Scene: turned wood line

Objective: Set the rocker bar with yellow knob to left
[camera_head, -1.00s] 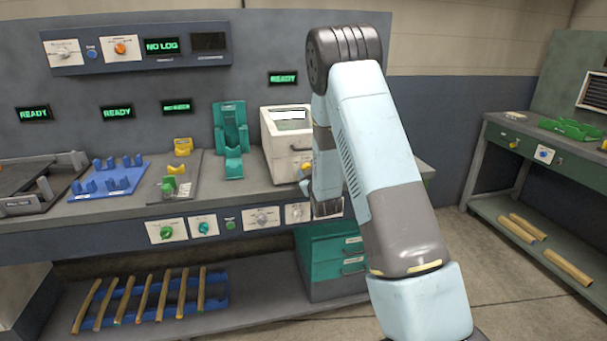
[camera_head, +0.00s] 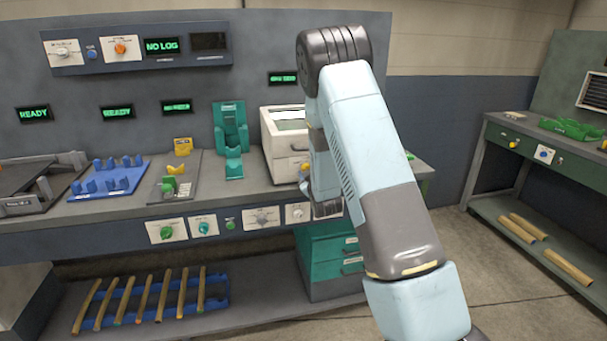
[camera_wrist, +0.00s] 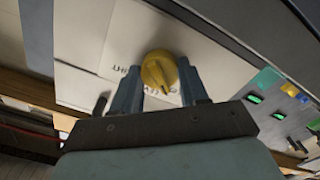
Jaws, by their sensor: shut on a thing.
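The yellow knob (camera_wrist: 157,69) stands on a white plate (camera_wrist: 95,45) with dark lettering in the wrist view. The lettering is tilted and partly covered, so I cannot read it all. My gripper (camera_wrist: 159,75) is shut on the knob, with one finger on each side of it.
A white box (camera_head: 285,143) and a green holder (camera_head: 232,140) stand on the bench above the panel. A green drawer unit (camera_head: 332,268) is below my gripper. Wooden rods (camera_head: 145,297) lie on the lower shelf. Floor is open at right.

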